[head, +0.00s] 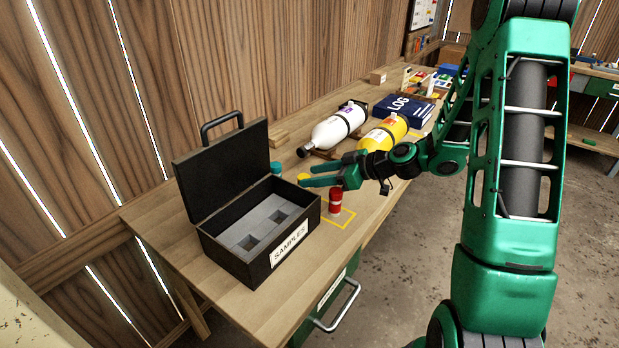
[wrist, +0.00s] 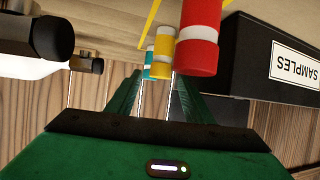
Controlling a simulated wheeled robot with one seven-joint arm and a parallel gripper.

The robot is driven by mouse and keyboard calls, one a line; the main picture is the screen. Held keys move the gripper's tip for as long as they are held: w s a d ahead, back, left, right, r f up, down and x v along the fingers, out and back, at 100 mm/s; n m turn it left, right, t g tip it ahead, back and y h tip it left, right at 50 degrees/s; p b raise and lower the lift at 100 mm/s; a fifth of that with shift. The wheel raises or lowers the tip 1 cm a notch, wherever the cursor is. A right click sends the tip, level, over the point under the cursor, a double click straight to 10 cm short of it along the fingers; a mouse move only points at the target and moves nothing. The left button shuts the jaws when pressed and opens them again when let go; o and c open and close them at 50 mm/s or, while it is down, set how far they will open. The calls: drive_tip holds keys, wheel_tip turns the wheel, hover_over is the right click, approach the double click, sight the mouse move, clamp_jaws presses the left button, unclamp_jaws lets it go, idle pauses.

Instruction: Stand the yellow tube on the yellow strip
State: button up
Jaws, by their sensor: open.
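The yellow tube shows in the head view only as a yellow top (head: 303,177) at my fingertips. The wrist view, which is upside down, shows more of the yellow tube (wrist: 162,48), standing between a red tube and a teal tube. My gripper (head: 301,175) reaches level over the table; in the wrist view its fingers (wrist: 158,82) are apart, pointing toward the yellow tube. I cannot tell whether they touch it. A thin yellow outline (head: 345,222) marks the table around the red tube; a separate yellow strip is not clearly visible.
The red tube (head: 336,202) stands close below my gripper. The teal tube (head: 276,168) stands beyond, beside the open black samples case (head: 290,262). A white bottle (head: 335,128), a yellow bottle (head: 383,134) and a blue log binder (head: 403,110) lie farther back.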

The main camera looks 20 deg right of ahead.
drive_tip(key=v, duration=1)
drive_tip(key=s+d+r+m+g+h, duration=0.1)
drive_tip(key=s+d+m+g+h, duration=0.2)
drive_tip(key=s, duration=0.7)
drive_tip(key=s+d+r+m+g+h, duration=0.1)
drive_tip(key=s+d+m+g+h, duration=0.2)
drive_tip(key=s+m, duration=0.4)
drive_tip(key=s+d+r+m+g+h, duration=0.1)
drive_tip(key=s+m, duration=0.5)
drive_tip(key=s, duration=0.8)
drive_tip(key=shift+s+d+g+h, duration=0.25)
drive_tip(key=shift+d+g+h, duration=0.65)
drive_tip(key=shift+d+h, duration=0.3)
drive_tip(key=shift+w+f, duration=0.2)
drive_tip(key=shift+w, duration=0.35)
